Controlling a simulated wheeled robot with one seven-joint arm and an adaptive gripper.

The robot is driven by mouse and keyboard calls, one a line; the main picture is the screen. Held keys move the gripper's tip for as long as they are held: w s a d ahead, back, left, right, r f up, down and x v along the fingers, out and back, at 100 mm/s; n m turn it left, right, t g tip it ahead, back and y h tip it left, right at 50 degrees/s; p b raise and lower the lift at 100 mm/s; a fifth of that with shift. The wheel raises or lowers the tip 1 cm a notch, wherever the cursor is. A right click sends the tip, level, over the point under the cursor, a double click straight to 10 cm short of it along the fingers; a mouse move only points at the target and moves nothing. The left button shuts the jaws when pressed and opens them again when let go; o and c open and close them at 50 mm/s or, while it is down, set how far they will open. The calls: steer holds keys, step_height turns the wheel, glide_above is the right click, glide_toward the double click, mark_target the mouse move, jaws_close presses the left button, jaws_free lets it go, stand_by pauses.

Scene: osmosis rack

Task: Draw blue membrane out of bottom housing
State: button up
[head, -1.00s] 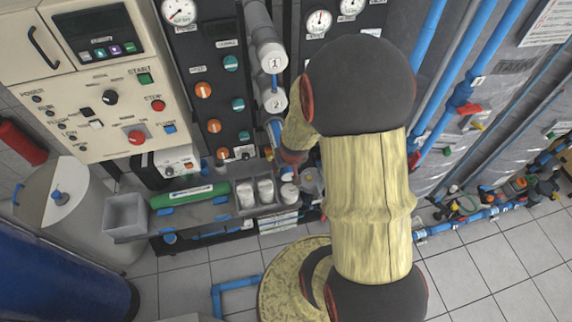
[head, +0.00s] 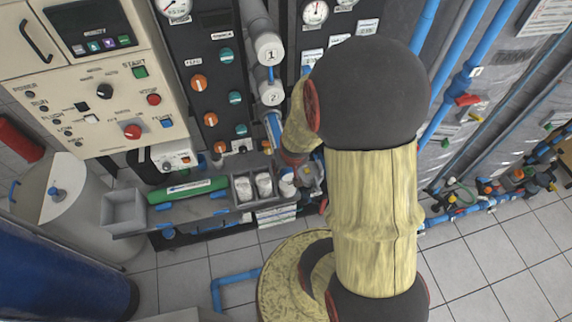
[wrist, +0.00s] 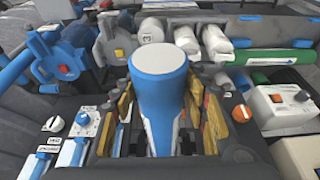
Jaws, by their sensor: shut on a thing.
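The blue membrane (wrist: 158,85) is a blue cylinder with a white end cap and a white stripe, standing out large in the middle of the wrist view. My gripper (wrist: 163,110) is closed around it, with a finger on each side. In the head view my gripper (head: 294,158) is mostly hidden behind my arm, below the housings marked 1 (head: 270,48) and 2 (head: 271,92). A blue and white length (head: 273,127) shows between housing 2 and my gripper. The bottom housing's opening is hidden, so I cannot tell how much membrane is inside.
A grey tray (head: 236,207) with white cylinders and a green cylinder (head: 187,191) lie on the low bench at left. A control panel (head: 94,112) stands further left. Blue pipes (head: 485,55) run at right. The tiled floor in front is partly clear.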

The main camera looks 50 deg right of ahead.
steer(key=shift+s+a, duration=0.1)
steer(key=o, duration=1.5)
steer(key=shift+c, duration=0.2)
steer(key=shift+o, duration=0.5)
steer(key=shift+r, duration=0.45)
steer(key=v, duration=1.1)
steer(key=shift+s, duration=0.15)
steer(key=shift+a, duration=0.15)
